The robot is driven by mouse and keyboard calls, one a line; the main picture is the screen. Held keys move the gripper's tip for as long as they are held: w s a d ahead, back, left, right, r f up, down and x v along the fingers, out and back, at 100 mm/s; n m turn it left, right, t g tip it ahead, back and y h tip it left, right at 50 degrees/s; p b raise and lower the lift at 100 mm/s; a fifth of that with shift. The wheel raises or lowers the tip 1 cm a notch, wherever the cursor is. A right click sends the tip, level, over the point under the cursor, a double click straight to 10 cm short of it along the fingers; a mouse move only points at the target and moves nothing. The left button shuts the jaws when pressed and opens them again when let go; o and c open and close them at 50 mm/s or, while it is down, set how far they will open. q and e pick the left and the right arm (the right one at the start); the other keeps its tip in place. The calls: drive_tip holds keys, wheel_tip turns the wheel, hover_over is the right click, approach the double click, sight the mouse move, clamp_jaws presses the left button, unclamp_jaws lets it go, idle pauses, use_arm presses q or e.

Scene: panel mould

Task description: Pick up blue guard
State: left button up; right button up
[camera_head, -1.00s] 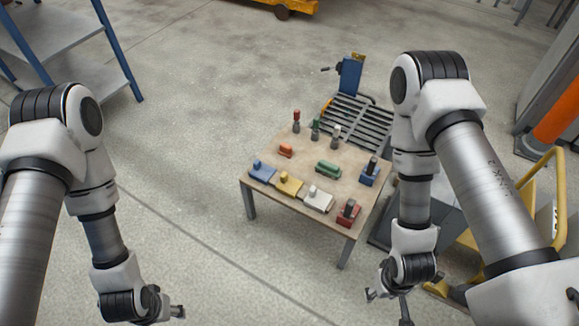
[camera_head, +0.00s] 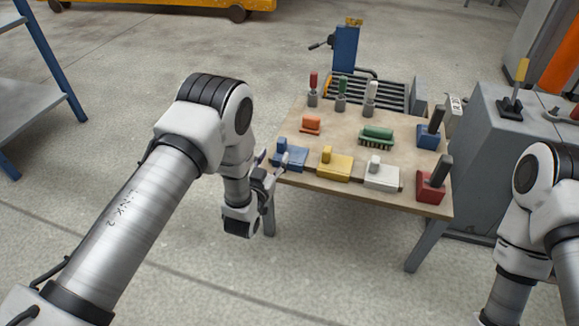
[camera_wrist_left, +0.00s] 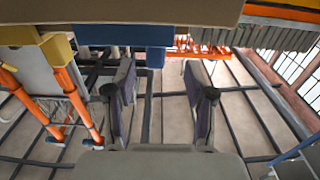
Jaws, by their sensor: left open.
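The blue guard (camera_head: 291,158) is a low blue block with a raised knob at the front left corner of the table. My left gripper (camera_head: 271,162) is open and empty beside the table's front left corner, close to the blue guard. One finger overlaps the guard's left end in the head view, and I cannot tell whether they touch. In the left wrist view the open fingers (camera_wrist_left: 160,64) point toward a blue block (camera_wrist_left: 124,36), probably the guard, at the upper middle. My right gripper is out of view.
The wooden table (camera_head: 350,160) also holds a yellow block (camera_head: 334,168), a white block (camera_head: 382,176), a red block (camera_head: 431,190), a green piece (camera_head: 377,136), an orange piece (camera_head: 311,125) and a blue block with a dark handle (camera_head: 430,137). A grey cabinet (camera_head: 490,165) stands at right.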

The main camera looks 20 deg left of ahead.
sight(280, 149)
use_arm(q)
drive_tip(key=w+b, duration=0.2)
drive_tip(key=w, duration=0.1)
drive_tip(key=w+b, duration=0.1)
drive_tip(key=w, duration=0.1)
drive_tip(key=shift+w+d+f+b, duration=0.15)
drive_tip(key=shift+w+d+b, duration=0.05)
drive_tip(key=shift+d+b, duration=0.15)
drive_tip(key=shift+w, duration=0.3)
drive_tip(key=shift+r, duration=0.25)
clamp_jaws()
